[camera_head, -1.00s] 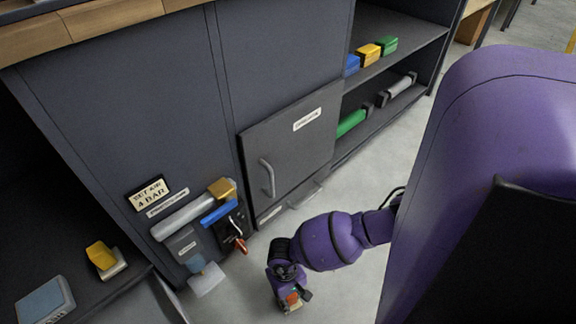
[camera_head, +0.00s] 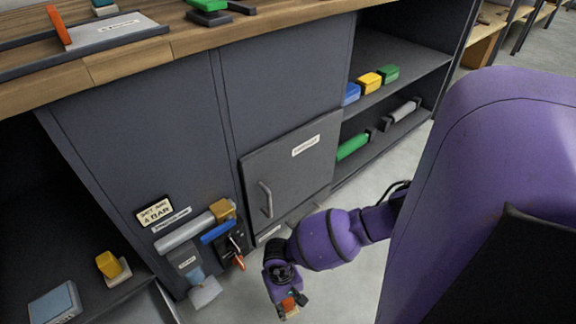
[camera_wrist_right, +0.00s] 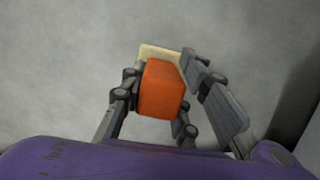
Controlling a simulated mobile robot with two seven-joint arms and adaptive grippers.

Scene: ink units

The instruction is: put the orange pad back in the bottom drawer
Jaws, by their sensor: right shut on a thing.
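The orange pad (camera_wrist_right: 161,90), an orange block with a cream layer at its far edge, is between the fingers of my right gripper (camera_wrist_right: 158,85) in the right wrist view. The gripper is shut on it. In the head view the right gripper (camera_head: 288,304) hangs low over the floor, in front of the cabinet, with a bit of orange at its tip. The bottom drawer (camera_head: 286,225) is a low front with a label and a handle beneath the grey cabinet door (camera_head: 290,168). My arm partly hides it, and I cannot tell whether it is fully shut. My left gripper is out of view.
Right shelves hold blue, yellow (camera_head: 370,81) and green pads, with rollers below. A service panel (camera_head: 195,245) with pipe, blue lever and red-orange handle juts out left of the door. A yellow pad (camera_head: 107,264) and grey-blue box (camera_head: 55,303) sit lower left. Floor around the gripper is clear.

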